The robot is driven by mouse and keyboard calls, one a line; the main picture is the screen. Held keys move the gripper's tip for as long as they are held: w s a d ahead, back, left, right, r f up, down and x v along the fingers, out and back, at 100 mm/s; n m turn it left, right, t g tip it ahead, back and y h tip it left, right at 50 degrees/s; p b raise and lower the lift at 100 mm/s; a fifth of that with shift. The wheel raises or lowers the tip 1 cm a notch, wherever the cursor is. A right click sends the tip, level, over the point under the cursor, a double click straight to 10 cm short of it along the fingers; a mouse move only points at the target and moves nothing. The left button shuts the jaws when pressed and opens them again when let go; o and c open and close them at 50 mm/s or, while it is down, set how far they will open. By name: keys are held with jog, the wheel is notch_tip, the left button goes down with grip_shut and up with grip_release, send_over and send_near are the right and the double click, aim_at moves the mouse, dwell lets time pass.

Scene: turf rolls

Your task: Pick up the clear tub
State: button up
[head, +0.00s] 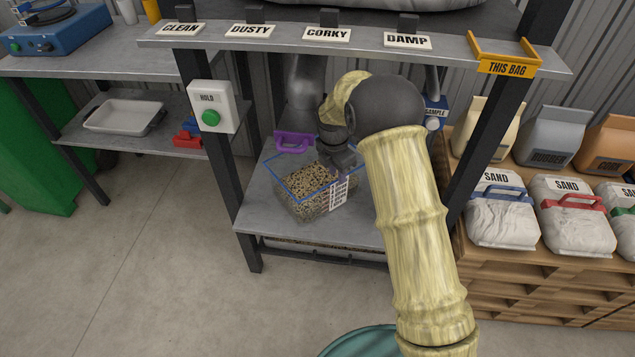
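The clear tub (303,207) stands on the grey lower shelf of the rack, under the label board. It has a thin blue rim, holds tan and dark granules, and carries a white printed label on its front right side. My arm reaches in from the lower right, and my dark gripper (343,170) is at the tub's right rear part, by the rim. The fingertips are too small and dark to tell whether they are apart or touching the tub. My arm hides the shelf to the right of the tub.
A purple-handled item (293,142) lies behind the tub. Rack legs (238,180) stand on both sides, with the label board (330,36) above. A blue sample box (435,113) is behind my arm. Sand bags (502,215) sit on pallets at right. Shelf space is bare left of the tub.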

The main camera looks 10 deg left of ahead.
jog(key=shift+w+d+f, duration=0.1)
jog(key=shift+f, duration=1)
jog(key=f, duration=0.1)
jog(key=f+b, duration=0.1)
jog(key=f, duration=0.1)
jog(key=f+b, duration=0.1)
jog(key=f, duration=0.1)
jog(key=shift+w+f, duration=0.1)
jog(key=shift+w, duration=0.2)
grip_shut()
jog(key=shift+a, duration=0.2)
dwell(0.7)
